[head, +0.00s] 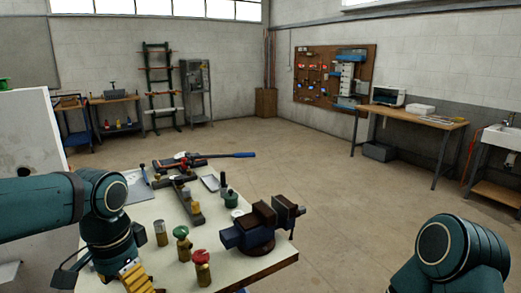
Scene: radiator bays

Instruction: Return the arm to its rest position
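My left arm comes in from the left, and its wrist bends down over the near left corner of the workbench. My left gripper (108,270) is mostly cut off at the bottom edge, and its fingers cannot be made out. A yellow ridged piece (136,278) shows beside it; I cannot tell whether it is held. My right arm's teal link (450,250) is at the lower right, clear of the bench. My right gripper is out of the frame.
The white-topped workbench (270,262) carries a blue vise (245,232), a red-capped valve (202,268), a green-capped valve (183,243), a brass cylinder (160,232) and a blue-handled tool (230,155). A pale panel (30,130) stands at the left. The floor to the right is open.

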